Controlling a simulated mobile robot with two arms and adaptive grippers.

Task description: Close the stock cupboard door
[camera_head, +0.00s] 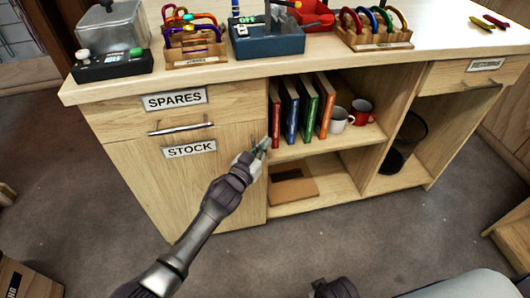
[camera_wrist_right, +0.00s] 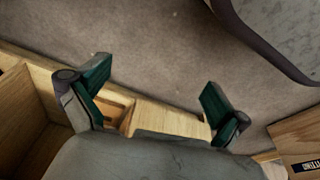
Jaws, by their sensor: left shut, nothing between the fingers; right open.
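The stock cupboard door (camera_head: 150,190) is the light wood panel under the spares drawer, with a STOCK label (camera_head: 190,149) near its top. It looks flush with the cabinet front, or nearly so; I cannot make out a gap. My left gripper (camera_head: 264,147) is shut and empty at the door's upper right edge, beside the open shelves. It hides part of that edge, and I cannot tell whether it touches the door. My right gripper (camera_wrist_right: 155,97) is open in the right wrist view, with nothing between its fingers.
The spares drawer (camera_head: 180,121) with a metal handle is closed. Open shelves hold several books (camera_head: 303,108), a white mug (camera_head: 340,120) and a red mug (camera_head: 362,112). Carabiner racks (camera_head: 374,38) stand on the counter. The carpet (camera_head: 350,235) before the cabinet is clear.

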